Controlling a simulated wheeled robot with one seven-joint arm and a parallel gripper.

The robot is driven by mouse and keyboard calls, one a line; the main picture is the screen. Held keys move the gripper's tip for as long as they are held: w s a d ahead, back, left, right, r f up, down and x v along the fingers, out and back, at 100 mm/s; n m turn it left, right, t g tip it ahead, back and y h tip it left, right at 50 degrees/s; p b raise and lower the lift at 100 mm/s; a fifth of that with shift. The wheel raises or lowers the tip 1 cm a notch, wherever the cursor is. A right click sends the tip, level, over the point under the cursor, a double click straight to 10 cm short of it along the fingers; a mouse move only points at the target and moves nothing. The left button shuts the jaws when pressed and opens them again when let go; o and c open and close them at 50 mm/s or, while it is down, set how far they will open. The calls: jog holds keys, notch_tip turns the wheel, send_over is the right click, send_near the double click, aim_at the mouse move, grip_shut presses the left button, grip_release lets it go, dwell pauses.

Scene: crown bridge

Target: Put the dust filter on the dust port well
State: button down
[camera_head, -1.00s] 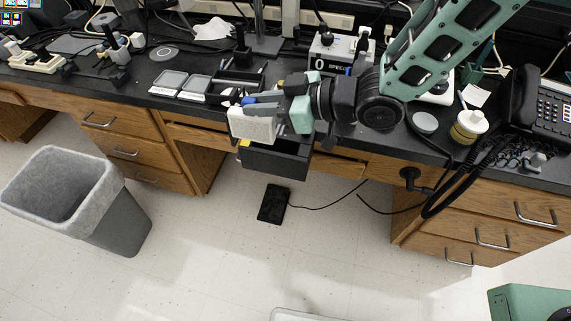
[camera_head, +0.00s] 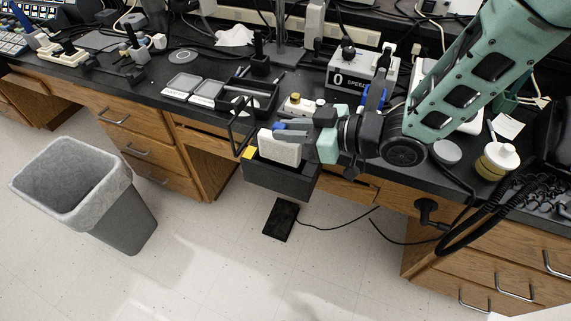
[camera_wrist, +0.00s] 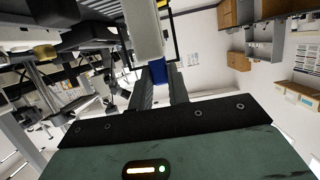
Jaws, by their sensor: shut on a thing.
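The dust filter, a white block (camera_head: 279,148), is in my gripper (camera_head: 284,134) above the bench's front edge. My gripper is shut on it from the right side. In the wrist view the white filter (camera_wrist: 146,30) rises beyond the gripper fingers (camera_wrist: 158,78), with a blue patch between them. What seems to be the dust port well is a dark open box (camera_head: 282,183) with a yellow tag, fixed at the bench front. The filter overlaps its top in the head view, so I cannot tell whether they touch. The filter and gripper hide much of the opening.
A thin black frame (camera_head: 236,128) stands up at the box's left. A black tray (camera_head: 250,96) and a speed control box (camera_head: 352,72) sit behind on the bench. A grey bin (camera_head: 85,185) and a black pedal (camera_head: 281,220) are on the floor.

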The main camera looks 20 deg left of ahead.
aim_at(300, 157)
jog(key=shift+f, duration=3.6)
jog(key=shift+f, duration=0.3)
jog(key=c, duration=1.3)
grip_release()
jog(key=shift+r, duration=0.1)
jog(key=shift+c, duration=0.2)
